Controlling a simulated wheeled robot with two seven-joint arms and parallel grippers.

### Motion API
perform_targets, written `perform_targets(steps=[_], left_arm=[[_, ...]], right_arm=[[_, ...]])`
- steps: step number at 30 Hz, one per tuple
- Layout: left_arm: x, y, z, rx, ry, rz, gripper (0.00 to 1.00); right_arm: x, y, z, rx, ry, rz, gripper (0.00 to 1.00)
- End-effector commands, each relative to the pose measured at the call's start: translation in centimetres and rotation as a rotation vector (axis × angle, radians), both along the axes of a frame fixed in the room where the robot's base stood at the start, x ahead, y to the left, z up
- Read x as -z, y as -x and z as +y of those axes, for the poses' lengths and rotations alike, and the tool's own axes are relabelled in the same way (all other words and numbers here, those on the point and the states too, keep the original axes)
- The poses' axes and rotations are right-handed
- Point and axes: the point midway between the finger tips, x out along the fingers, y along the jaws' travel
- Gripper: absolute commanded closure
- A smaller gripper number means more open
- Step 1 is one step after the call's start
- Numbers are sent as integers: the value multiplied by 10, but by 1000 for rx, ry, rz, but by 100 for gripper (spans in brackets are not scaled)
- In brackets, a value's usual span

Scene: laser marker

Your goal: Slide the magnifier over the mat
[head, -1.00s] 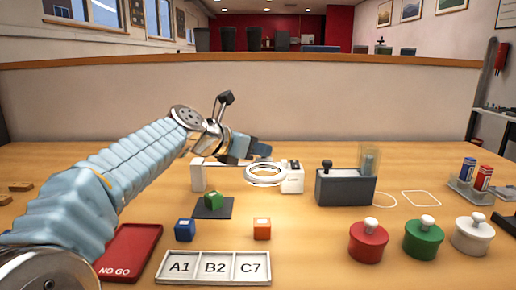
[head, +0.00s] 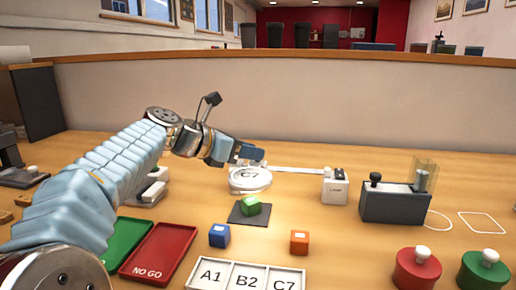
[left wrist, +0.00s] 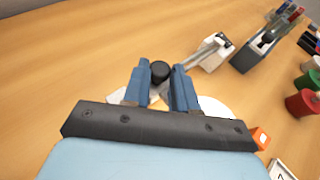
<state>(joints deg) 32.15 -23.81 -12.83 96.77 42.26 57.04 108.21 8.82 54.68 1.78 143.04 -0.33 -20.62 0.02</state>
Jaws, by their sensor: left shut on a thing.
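The magnifier (head: 251,187) is a white ring on a long white rail, with a large "C7" showing in its lens. In the head view it appears just above and behind the dark square mat (head: 236,218). A green cube (head: 250,205) sits on the mat. My left gripper (head: 256,157) is at the magnifier's upper side. In the left wrist view my left gripper (left wrist: 160,75) is shut on the magnifier's dark knob (left wrist: 160,70); its bar partly hides the white ring. My right gripper is not in view.
The rail's right post (head: 335,187) is a white block labelled LAMP. A blue cube (head: 219,236) and an orange cube (head: 299,243) stand in front of the mat. A red NO GO tray (head: 160,254), a green tray (head: 127,237) and an A1/B2/C7 tray (head: 248,275) lie nearer.

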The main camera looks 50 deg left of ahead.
Motion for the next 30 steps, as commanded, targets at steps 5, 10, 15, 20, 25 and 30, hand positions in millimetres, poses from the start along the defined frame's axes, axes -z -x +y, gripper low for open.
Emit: perform_targets(steps=[5,10,15,20,25,30], left_arm=[[0,2,3,-11,-6,0,100],[0,2,3,-11,-6,0,52],[0,1,2,-8,-4,0,49],[-1,3,2,-8,-4,0,49],[-10,23,5,-10,-6,-3,49],[-27,62,8,-11,-7,-4,49]], right_arm=[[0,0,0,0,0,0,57],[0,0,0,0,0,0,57],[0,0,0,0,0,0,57],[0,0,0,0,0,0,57],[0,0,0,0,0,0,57],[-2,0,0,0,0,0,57]])
